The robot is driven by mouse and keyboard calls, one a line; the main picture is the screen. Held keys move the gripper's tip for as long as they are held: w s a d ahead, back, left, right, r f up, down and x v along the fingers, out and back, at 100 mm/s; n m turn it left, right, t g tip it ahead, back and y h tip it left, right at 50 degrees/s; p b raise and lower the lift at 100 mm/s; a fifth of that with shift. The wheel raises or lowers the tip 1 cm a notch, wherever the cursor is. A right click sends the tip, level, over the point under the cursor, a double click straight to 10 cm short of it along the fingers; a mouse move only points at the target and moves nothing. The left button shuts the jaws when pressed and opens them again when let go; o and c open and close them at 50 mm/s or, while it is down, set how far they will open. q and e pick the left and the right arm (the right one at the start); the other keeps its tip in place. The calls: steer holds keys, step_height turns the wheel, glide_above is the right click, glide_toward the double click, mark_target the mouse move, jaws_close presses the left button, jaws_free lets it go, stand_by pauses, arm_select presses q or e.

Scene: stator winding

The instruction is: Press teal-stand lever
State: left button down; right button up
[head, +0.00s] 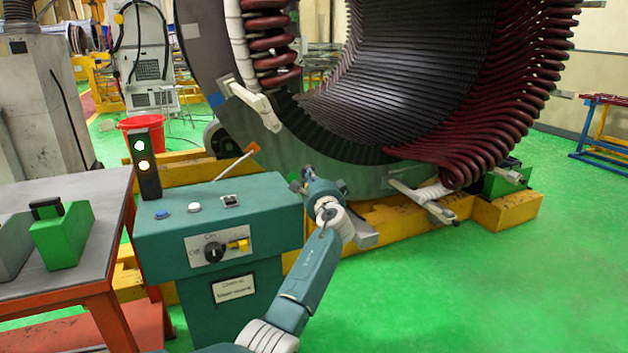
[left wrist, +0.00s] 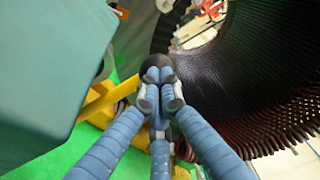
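The teal stand (head: 220,215) is left of centre in the head view, with a thin pale lever (head: 236,163) slanting up to the right behind its top. The lever has an orange tip. My left gripper (head: 306,180) is beside the stand's right end, to the right of the lever and apart from it. In the left wrist view, the fingers of my left gripper (left wrist: 158,82) are drawn together, with no held thing clearly visible. My right gripper is not in view.
The large stator (head: 400,80) with dark red coils rises behind, on a yellow base (head: 505,212). A signal light (head: 145,160) stands on the stand's left end. An orange-framed table (head: 60,285) with a green block (head: 62,235) is at left. Green floor is clear at right.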

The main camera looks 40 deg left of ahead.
arm_select(q)
steer(key=v, duration=1.2)
steer(key=shift+f, duration=0.1)
